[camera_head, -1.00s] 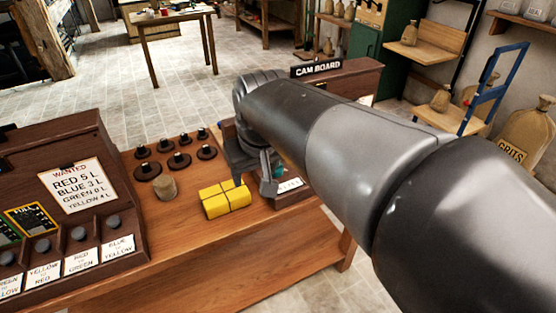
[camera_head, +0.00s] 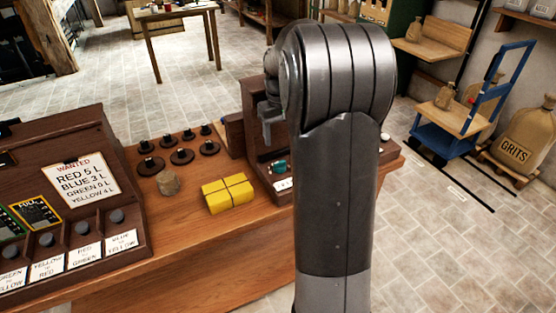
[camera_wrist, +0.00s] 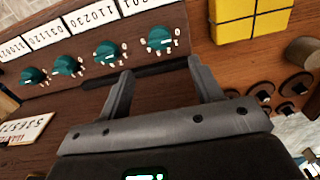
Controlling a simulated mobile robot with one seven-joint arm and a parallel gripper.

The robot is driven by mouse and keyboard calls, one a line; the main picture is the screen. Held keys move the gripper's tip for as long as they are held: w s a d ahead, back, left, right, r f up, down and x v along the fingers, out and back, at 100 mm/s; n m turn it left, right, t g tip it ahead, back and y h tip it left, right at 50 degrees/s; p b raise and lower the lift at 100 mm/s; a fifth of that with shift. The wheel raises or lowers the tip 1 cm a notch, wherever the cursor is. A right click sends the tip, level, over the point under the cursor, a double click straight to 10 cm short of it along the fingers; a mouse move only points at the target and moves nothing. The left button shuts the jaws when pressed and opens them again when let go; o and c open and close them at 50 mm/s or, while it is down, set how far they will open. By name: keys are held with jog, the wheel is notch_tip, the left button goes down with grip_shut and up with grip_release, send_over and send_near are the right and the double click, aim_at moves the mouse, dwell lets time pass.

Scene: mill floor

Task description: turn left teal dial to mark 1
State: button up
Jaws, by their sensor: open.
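The left teal dial (camera_head: 279,166) shows near the left end of the cam board's (camera_head: 268,181) front, beside my arm. In the wrist view, turned about, it is the rightmost teal dial (camera_wrist: 160,40), nearest the yellow block. Small marks 1 and 0 show beside it; its exact setting is too small to tell. My gripper (camera_wrist: 160,72) is open and empty, its fingertips apart from the dial, which lies beyond the gap between them. In the head view my gripper (camera_head: 268,118) hangs above the dial. My arm hides most of the board.
More teal dials (camera_wrist: 108,53) stand in a row with number cards (camera_wrist: 92,18) by them. A yellow block (camera_head: 228,194), a tan cylinder (camera_head: 168,182) and several dark knobbed weights (camera_head: 182,156) sit on the bench left of the board. A wanted-list panel (camera_head: 75,190) stands farther left.

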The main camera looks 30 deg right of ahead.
aim_at(280, 162)
notch_tip(280, 162, down, 11)
jog(key=shift+r, duration=0.1)
dwell(0.3)
jog(key=c, duration=1)
jog(key=m, duration=0.3)
jog(key=shift+m, duration=2)
